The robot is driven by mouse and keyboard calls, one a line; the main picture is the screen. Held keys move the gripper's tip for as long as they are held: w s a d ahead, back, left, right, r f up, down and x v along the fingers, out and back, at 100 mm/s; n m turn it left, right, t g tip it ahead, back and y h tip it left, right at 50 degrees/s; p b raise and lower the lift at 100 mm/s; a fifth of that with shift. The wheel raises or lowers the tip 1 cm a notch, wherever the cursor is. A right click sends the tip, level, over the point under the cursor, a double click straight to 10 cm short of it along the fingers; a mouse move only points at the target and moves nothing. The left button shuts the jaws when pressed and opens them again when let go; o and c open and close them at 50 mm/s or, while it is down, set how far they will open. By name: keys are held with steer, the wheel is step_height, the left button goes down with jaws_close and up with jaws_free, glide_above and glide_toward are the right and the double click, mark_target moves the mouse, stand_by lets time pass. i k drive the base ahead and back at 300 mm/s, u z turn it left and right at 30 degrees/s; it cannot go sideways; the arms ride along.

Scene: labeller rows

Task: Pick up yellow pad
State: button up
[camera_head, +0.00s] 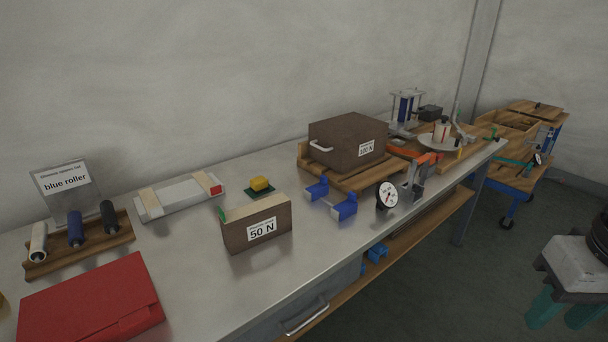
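The yellow pad (260,183) is a small yellow block on a dark green base, lying on the grey bench top. It sits behind the brown 50 N block and to the right of the white tray. My gripper (562,314) shows at the lower right edge, with a pale body and two teal fingers. The fingers are apart with nothing visible between them. It is over the floor side, clear of the bench and far to the right of the pad.
The brown 50 N block (257,223) stands in front of the pad. Blue holders (331,198) and a dial gauge (387,196) lie to the right. A 100 N block (347,141), rollers (76,229) and a red case (91,300) are also on the bench.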

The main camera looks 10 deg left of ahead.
mark_target(258, 184)
steer(key=z, duration=0.15)
steer(key=i, duration=0.75)
steer(key=u, duration=0.75)
steer(key=i, duration=0.5)
steer(key=u, duration=0.5)
